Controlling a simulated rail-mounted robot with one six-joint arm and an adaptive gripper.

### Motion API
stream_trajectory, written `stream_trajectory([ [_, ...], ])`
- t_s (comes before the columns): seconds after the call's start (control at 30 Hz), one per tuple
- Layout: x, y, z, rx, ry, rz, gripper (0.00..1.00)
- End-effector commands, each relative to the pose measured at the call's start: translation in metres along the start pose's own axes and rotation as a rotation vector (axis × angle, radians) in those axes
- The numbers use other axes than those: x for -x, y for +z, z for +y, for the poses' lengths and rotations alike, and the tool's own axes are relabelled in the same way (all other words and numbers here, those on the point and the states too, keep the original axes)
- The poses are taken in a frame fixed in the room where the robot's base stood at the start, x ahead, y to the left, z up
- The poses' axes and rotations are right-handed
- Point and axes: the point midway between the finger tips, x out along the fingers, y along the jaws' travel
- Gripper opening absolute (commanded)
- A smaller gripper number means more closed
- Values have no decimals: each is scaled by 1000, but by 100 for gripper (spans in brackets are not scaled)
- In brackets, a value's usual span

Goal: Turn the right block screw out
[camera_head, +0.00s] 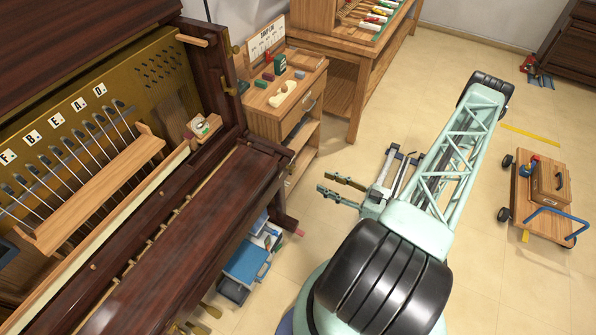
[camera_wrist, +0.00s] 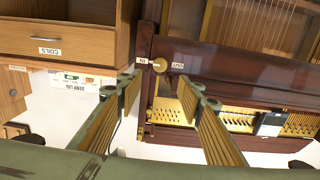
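In the wrist view, a round brass screw head (camera_wrist: 159,65) sits on the dark wood of the piano's end, between small white IN and OUT labels. In the head view, a small block with a pale plate (camera_head: 203,126) is at the piano's right end; its screw is too small to make out. My gripper (camera_head: 324,182) is out over the floor to the right of the piano, with its fingers pointing left. The wrist view shows my gripper (camera_wrist: 163,82) open and empty. The screw head appears between the fingertips but well beyond them, with no contact.
A wooden cabinet (camera_head: 258,120) with small items on top stands beside the piano's right end; its drawer (camera_wrist: 62,40) reads COILS. A workbench (camera_head: 345,60) is behind. A wheeled cart (camera_head: 545,205) stands at right.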

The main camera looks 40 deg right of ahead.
Motion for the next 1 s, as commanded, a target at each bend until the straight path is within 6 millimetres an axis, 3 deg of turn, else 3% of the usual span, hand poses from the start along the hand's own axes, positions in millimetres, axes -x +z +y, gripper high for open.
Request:
stream_trajectory([
  [1.0, -72, 0, -1, 0, -2, 0, 34],
])
